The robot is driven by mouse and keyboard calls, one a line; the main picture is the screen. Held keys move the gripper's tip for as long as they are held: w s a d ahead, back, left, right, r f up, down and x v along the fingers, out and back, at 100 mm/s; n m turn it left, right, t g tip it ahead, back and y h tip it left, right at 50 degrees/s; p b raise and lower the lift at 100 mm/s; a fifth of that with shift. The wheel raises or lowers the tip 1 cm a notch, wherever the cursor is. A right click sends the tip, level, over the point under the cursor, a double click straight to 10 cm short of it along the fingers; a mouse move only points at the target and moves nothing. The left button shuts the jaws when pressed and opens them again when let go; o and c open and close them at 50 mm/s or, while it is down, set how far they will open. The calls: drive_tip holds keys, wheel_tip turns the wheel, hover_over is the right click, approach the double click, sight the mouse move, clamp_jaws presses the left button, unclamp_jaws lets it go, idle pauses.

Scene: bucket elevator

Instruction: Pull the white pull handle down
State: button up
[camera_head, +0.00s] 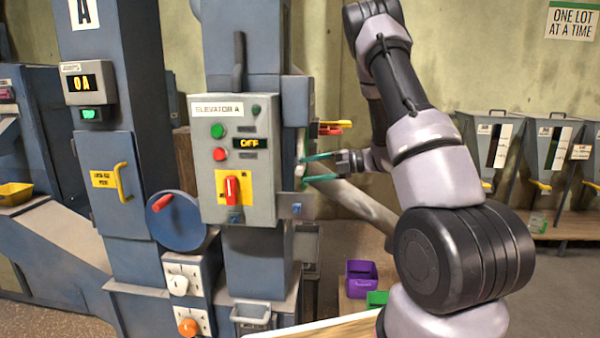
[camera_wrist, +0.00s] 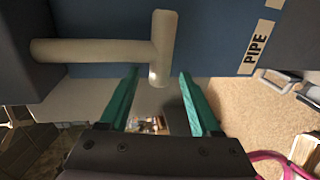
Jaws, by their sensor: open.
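The white pull handle (camera_wrist: 163,40) is a T shape in the wrist view, with a stem running left and a crossbar at its right end. In the head view, only a small pale part of it (camera_head: 300,146) shows beside the elevator column. My gripper (camera_head: 309,169) is open at the column's right side, its green fingers pointing left. In the wrist view, one end of the crossbar appears between my open fingertips (camera_wrist: 159,74), with a gap on each side. No finger visibly touches it. I cannot tell the exact depth between them.
The grey control box (camera_head: 235,160) marked ELEVATOR A shows OFF and has a red switch. Purple (camera_head: 361,279) and green (camera_head: 377,299) bins stand lower down.

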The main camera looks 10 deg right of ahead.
sight(300, 171)
drive_tip(key=shift+x, duration=1.65)
drive_tip(key=shift+a, duration=0.1)
clamp_jaws()
